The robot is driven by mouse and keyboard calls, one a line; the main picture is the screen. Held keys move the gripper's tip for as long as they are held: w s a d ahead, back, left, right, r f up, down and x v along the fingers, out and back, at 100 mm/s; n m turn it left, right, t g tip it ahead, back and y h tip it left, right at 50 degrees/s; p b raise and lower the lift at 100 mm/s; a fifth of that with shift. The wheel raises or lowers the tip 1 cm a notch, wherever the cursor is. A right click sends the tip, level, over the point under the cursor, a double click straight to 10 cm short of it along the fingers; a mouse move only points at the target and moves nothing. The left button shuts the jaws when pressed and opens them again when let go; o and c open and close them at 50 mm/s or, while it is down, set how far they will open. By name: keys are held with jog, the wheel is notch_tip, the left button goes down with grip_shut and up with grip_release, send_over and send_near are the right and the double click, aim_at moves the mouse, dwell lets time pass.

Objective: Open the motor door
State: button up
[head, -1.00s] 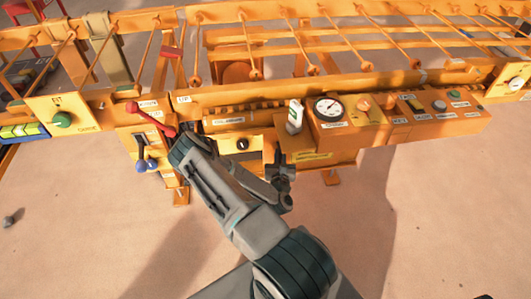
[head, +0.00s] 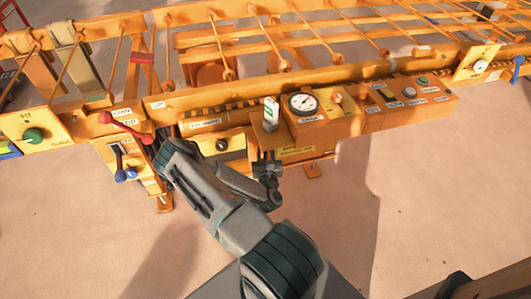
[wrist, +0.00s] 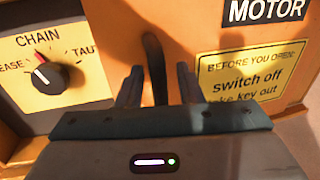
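The motor door is an orange panel (wrist: 215,30) that fills the middle of the wrist view and looks closed. It carries a black MOTOR label (wrist: 265,10) and a yellow sign (wrist: 250,75) reading "before you open: switch off", with a partly covered line about taking the key out. A dark upright handle (wrist: 155,65) stands at the door. My gripper (wrist: 158,85) is open, with one finger on each side of the handle and visible gaps. In the head view my gripper (head: 267,168) is at the machine's front, left of the yellow sign (head: 297,150).
A CHAIN knob (wrist: 48,75) is left of the door. Above are a white-and-green tag (head: 271,113), a gauge (head: 303,103) and a button panel (head: 408,95). The floor in front is clear.

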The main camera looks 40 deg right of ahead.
jog(key=p+v, duration=0.2)
jog(key=v, duration=1.1)
jog(key=shift+s+a, duration=0.3)
